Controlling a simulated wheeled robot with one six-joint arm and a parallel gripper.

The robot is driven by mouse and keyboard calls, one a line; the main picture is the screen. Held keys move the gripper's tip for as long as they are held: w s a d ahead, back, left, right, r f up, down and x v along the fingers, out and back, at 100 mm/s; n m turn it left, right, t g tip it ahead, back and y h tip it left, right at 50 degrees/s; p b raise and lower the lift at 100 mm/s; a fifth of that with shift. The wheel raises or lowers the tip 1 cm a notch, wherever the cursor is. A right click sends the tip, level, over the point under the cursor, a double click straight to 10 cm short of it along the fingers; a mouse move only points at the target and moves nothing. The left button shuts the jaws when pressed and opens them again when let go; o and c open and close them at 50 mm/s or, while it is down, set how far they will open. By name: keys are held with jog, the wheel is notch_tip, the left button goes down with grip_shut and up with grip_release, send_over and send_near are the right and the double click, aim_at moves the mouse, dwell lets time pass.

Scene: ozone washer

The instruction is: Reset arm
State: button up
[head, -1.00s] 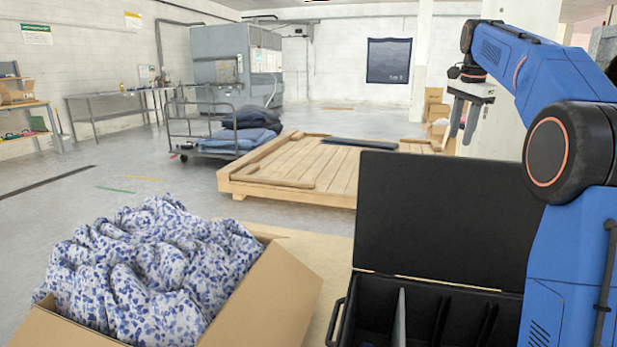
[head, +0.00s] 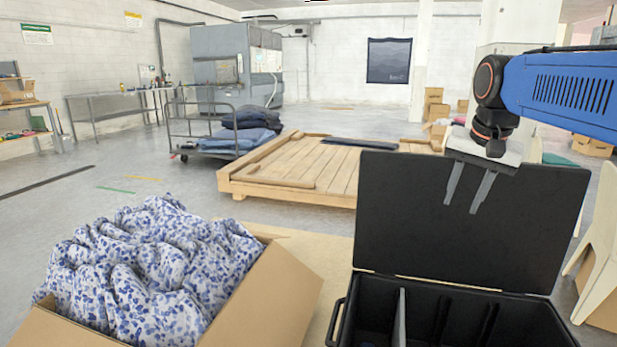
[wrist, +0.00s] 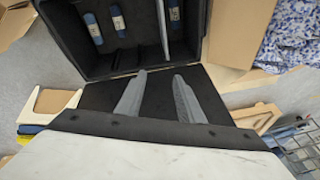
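My gripper (head: 464,195) hangs from my blue arm at the right of the head view, in front of the raised lid of the black case. Its two grey fingers point down and stand apart, with nothing between them. The wrist view shows the same fingers (wrist: 157,98) spread and empty over the black lid.
The open black case (head: 340,318) has dividers, and several blue items (wrist: 92,27) lie in it. A cardboard box (head: 268,300) full of blue-white patterned cloth (head: 150,265) stands left. Beyond are a wooden platform (head: 310,170) and a cart with folded cloth (head: 237,140).

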jog(key=s+a+f+n, duration=0.2)
jog(key=s+f+n, duration=0.1)
jog(key=s+f, duration=0.7)
jog(key=s+a+f+n+t, duration=0.1)
jog(key=s+a+f+n, duration=0.1)
jog(key=s+f, duration=0.9)
jog(key=shift+s+a+f+n, duration=0.15)
jog(key=shift+s+f+n, duration=0.15)
jog(key=shift+n, duration=0.5)
jog(key=shift+r, duration=0.1)
